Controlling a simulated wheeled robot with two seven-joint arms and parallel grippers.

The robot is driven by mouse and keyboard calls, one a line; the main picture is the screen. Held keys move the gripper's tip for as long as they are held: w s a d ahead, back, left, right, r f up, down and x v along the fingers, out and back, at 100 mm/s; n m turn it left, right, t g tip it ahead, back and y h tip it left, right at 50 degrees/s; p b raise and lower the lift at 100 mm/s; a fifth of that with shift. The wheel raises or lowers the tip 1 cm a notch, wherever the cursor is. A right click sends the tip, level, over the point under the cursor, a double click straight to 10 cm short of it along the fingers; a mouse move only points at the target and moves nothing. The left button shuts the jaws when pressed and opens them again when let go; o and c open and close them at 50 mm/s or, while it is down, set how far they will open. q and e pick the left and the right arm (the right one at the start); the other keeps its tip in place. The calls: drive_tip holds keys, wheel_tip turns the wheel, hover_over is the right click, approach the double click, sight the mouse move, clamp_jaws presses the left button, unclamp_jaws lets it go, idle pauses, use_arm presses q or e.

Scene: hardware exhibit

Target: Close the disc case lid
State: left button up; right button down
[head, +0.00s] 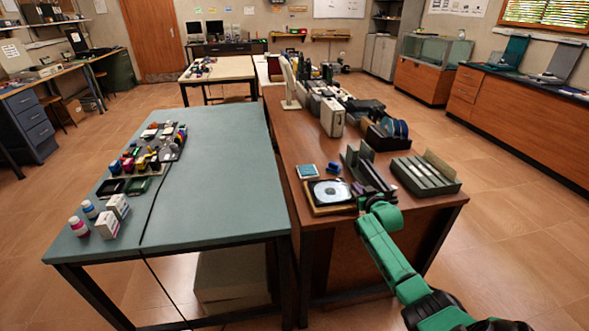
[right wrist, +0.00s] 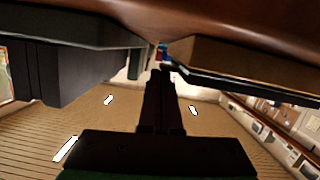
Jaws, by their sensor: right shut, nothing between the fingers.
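The disc case (head: 318,211) lies near the front edge of the brown table, with a silvery disc (head: 332,191) showing face up in it. The case is open; I cannot clearly make out its lid. My right gripper (head: 372,203) is at the right side of the case, low by the table's front edge, and partly hidden by its own arm. In the right wrist view its two dark fingers (right wrist: 158,85) are together with nothing between them. I cannot tell whether they touch the case. My left gripper is out of view.
A dark upright rack (head: 370,172) stands right behind my right gripper, and a slotted grey-green tray (head: 428,175) lies to its right. A small teal-topped box (head: 307,171) and a blue item (head: 334,168) lie behind the case.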

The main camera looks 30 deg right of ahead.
idle(0.5)
wheel_tip(320, 180, up, 5)
drive_tip(key=p, duration=0.4)
drive_tip(key=f+v, duration=0.1)
drive_tip(key=v, duration=0.9)
